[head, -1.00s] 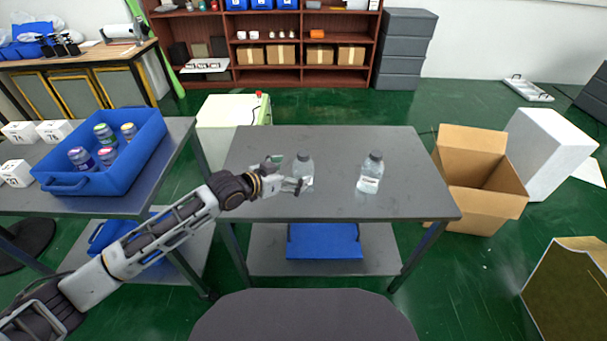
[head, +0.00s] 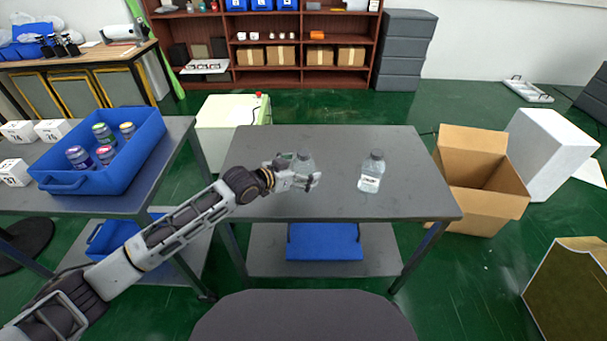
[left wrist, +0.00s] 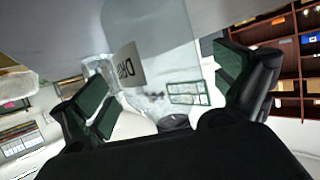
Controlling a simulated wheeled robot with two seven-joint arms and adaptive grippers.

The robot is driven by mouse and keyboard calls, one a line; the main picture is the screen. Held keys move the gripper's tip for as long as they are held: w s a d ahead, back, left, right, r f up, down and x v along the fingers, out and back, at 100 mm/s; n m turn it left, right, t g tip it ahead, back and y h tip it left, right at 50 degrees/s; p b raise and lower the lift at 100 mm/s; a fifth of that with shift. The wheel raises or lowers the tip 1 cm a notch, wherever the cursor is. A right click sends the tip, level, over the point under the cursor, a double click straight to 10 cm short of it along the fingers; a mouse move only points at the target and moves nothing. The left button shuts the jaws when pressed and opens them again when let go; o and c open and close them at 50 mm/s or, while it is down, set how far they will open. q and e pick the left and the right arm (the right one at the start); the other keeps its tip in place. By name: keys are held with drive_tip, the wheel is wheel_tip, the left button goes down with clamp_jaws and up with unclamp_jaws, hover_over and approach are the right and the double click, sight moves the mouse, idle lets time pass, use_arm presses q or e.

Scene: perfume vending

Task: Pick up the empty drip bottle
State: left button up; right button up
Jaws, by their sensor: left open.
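Two clear bottles with grey caps stand upright on the grey table. The left bottle (head: 306,160) is partly hidden by my left gripper (head: 301,171). The right bottle (head: 372,172) has a white label and stands apart from the gripper. In the left wrist view a clear bottle (left wrist: 150,65) with a label reading "DR" stands between the two open fingers (left wrist: 160,88) with their green pads. I cannot tell whether the fingers touch it. The other bottle (left wrist: 99,72) shows behind the left finger. My right gripper is not in view.
The grey table (head: 415,200) has free room around the right bottle. A blue bin (head: 145,150) with several small bottles stands on the left table. An open cardboard box (head: 485,160) is on the floor at right.

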sight(303, 153)
use_arm(q)
drive_tip(key=shift+w+d+f, duration=0.1)
drive_tip(key=shift+w+d, duration=0.2)
drive_tip(key=shift+w, duration=0.05)
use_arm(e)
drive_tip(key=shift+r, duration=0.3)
use_arm(q)
drive_tip(key=shift+c, duration=0.2)
drive_tip(key=c, duration=1.1)
drive_tip(key=shift+o, duration=0.2)
drive_tip(key=shift+r, duration=0.45)
drive_tip(key=shift+r+p, duration=1)
drive_tip(key=shift+r, duration=3.55)
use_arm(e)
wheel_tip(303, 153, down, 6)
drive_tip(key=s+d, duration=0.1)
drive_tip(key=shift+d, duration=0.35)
